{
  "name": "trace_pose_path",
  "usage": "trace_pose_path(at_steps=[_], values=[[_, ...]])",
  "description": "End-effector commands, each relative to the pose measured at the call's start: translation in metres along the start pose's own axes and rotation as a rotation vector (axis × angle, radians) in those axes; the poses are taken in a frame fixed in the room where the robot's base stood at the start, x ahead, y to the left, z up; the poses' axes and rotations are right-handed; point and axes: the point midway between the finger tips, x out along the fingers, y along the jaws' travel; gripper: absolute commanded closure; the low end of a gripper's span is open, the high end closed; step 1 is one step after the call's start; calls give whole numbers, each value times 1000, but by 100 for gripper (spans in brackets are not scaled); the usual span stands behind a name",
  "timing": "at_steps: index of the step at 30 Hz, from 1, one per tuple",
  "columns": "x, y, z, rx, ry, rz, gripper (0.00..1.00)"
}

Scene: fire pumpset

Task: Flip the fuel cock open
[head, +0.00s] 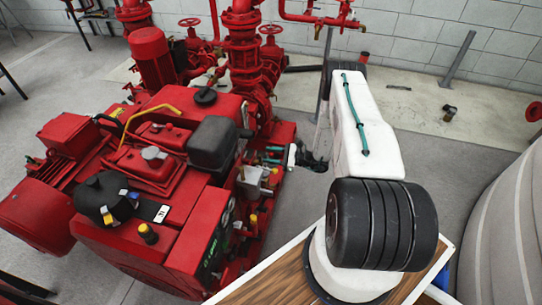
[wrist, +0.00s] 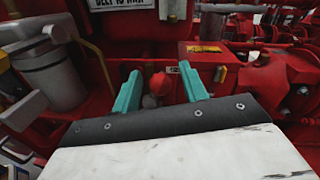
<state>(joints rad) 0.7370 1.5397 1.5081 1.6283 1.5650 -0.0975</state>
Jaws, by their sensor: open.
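My gripper (wrist: 159,72) is open, its two teal fingers spread and pointing toward the red machinery. A round red knob (wrist: 160,83) shows between the fingers in the wrist view. It looks like the handle of the fuel cock, though I cannot be sure. A greyish part shows just below the knob. I see no finger touching the knob. In the head view my gripper (head: 274,154) is at the right side of the red engine (head: 175,185). The cock cannot be made out clearly there.
A white-grey filter-like cylinder (wrist: 50,73) is left of the fingers. A red box with a yellow label (wrist: 208,62) is to the right. Red pumps and pipes (head: 243,50) stand behind the engine. A large ribbed grey tank (head: 505,230) is at right.

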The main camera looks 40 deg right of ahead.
Motion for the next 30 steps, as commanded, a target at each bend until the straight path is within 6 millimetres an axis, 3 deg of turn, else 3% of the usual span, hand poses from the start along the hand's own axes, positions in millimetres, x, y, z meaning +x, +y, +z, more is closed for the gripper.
trace_pose_path(at_steps=[3,7,8,14,24,30], values=[[0,0,0,0,0,-1,60],[-1,0,0,0,0,-1,96],[-1,0,0,0,0,-1,100],[-1,1,1,-34,4,-1,100],[0,16,7,-349,40,5,100],[0,19,8,-409,46,5,100]])
